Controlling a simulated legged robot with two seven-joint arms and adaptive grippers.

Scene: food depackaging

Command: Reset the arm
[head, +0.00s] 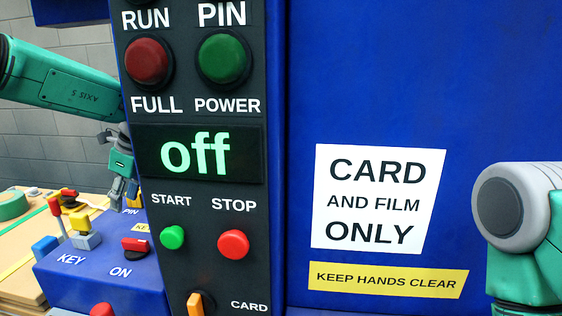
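My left arm comes in from the upper left. Its gripper (123,194) points down beside the dark control panel (200,270), above the blue box with KEY and ON labels (110,270). It is small in the view, and I cannot tell whether its fingers are open or shut, or whether it touches anything. My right arm shows only as a green and grey joint at the right edge; its gripper is out of view.
The panel's display (198,154) reads "off". A red button (148,62) and a green button (222,58) sit above it. A large blue machine wall (380,80) fills the right. Green tape (12,205) lies on the bench at left.

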